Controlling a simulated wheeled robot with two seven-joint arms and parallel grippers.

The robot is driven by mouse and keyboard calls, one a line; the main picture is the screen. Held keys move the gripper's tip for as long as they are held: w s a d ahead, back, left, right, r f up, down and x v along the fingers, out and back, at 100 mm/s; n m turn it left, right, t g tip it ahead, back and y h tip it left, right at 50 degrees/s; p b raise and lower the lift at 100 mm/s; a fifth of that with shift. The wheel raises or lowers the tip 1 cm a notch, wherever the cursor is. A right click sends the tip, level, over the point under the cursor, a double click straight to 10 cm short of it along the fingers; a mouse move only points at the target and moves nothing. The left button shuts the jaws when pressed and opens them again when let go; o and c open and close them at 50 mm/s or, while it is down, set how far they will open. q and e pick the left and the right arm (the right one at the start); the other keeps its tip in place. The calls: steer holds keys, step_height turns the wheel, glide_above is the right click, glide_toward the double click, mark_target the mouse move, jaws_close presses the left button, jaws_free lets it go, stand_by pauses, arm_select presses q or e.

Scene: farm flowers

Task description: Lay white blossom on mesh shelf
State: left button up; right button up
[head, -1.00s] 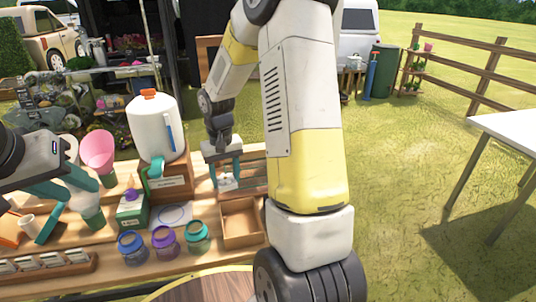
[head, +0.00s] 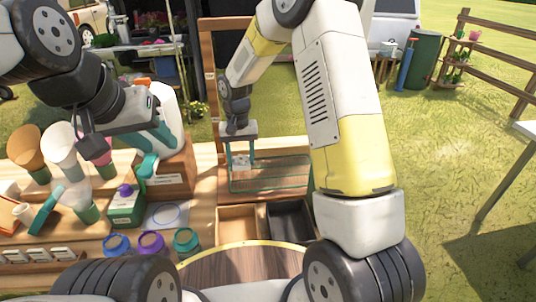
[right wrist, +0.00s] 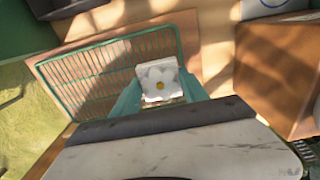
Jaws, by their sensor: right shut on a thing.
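The white blossom (right wrist: 160,84), with a yellow centre and a squarish white base, sits between the teal fingers of my right gripper (right wrist: 158,98). In the head view the blossom (head: 241,166) is small and pale between the fingertips of my right gripper (head: 241,170), which is shut on it. Both are over the left part of the mesh shelf (head: 285,180), a green wire grid on a wooden board. The grid also shows in the right wrist view (right wrist: 105,78). I cannot tell whether the blossom touches it. My left gripper (head: 160,140) is in front of the white jug, its fingers unclear.
The white jug (head: 169,108) stands on a wooden block left of the shelf. An open wooden tray (head: 238,226) and a dark tray (head: 288,218) lie in front. Several jars and cones crowd the table's left. A wooden frame (head: 208,65) rises behind the shelf.

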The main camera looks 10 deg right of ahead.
glide_above(273, 173)
steer(key=shift+s+f, duration=0.1)
steer(key=shift+f, duration=2.15)
steer(key=shift+f, duration=0.1)
steer(key=o, duration=1.3)
steer(key=shift+o, duration=0.2)
